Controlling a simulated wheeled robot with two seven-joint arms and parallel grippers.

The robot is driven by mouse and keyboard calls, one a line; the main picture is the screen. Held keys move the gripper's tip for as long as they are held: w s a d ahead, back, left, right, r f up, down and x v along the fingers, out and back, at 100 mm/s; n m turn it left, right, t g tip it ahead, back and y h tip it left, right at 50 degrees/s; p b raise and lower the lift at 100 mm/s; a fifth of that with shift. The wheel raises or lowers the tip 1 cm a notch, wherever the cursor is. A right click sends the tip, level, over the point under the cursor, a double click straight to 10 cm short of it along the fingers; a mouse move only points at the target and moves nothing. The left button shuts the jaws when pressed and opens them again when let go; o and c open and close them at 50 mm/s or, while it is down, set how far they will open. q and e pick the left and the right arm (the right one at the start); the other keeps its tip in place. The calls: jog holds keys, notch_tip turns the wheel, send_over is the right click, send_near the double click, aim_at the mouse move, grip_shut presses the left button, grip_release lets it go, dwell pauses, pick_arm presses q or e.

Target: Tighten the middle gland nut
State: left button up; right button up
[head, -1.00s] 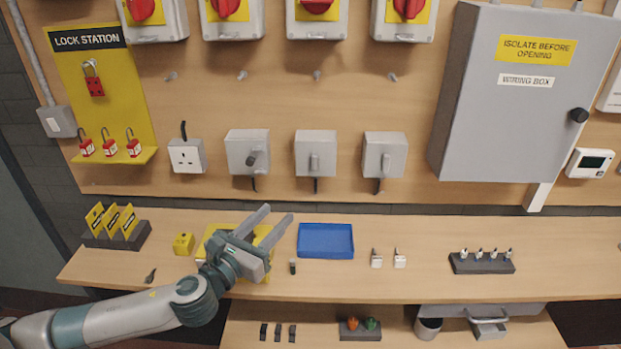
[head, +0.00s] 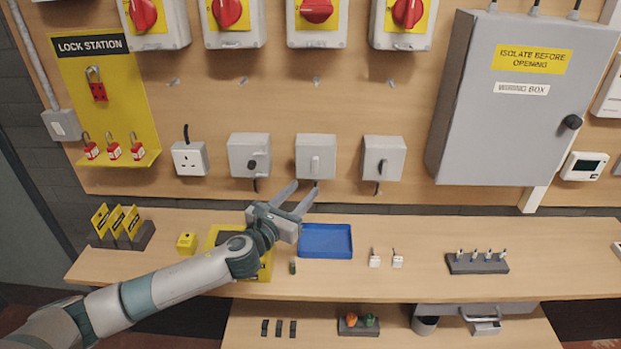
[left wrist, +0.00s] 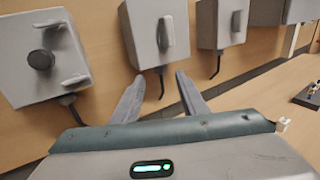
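Three grey wall boxes hang in a row: left (head: 249,150), middle (head: 315,150) and right (head: 383,152). A short dark cable (head: 316,183) leaves the bottom of the middle box, where its gland is too small to make out. My left gripper (head: 292,196) is open and empty, just below the middle box, fingers pointing up at the wall. In the left wrist view the middle box (left wrist: 150,35) is ahead, and its cable (left wrist: 161,84) shows between the open fingertips (left wrist: 160,88), apparently untouched. My right gripper is out of view.
A blue tray (head: 326,252) lies below my gripper on the bench (head: 420,275). Two small white parts (head: 386,261) and a dark rack (head: 476,264) stand to the right. The grey wiring box (head: 515,130) juts out from the wall at right.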

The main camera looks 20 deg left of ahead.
pick_arm(q)
jog(key=w, duration=0.2)
jog(key=w+d+p, duration=0.1)
jog(key=w, duration=0.2)
jog(key=shift+w, duration=0.1)
grip_shut()
